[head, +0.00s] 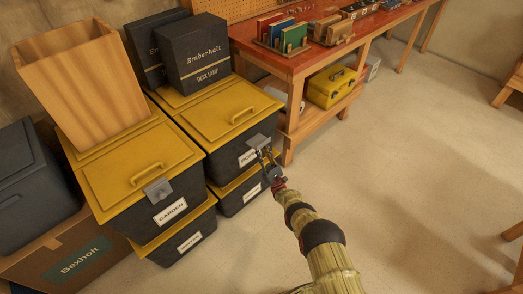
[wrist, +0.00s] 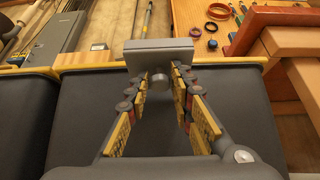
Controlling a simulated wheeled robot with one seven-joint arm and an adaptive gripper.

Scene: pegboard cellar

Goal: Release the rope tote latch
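The rope tote (head: 240,151) is a black bin with a yellow lid, on top of the right-hand stack. Its white label is partly covered by my gripper. Its grey latch (head: 257,141) sits at the front rim. In the wrist view the latch (wrist: 160,49) is a wide grey plate with a rounded piece below it. My gripper (head: 263,155) is at the latch, and in the wrist view its fingertips (wrist: 159,78) stand on either side of the rounded piece, with a gap between them. I cannot tell whether either finger touches it.
The garden tote (head: 124,204) stands to the left, with its own grey latch. Black boxes (head: 199,57) and a wooden bin (head: 84,80) rest on the tote lids. A red-topped workbench (head: 253,47) stands behind on the right. The floor (head: 390,170) to the right is clear.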

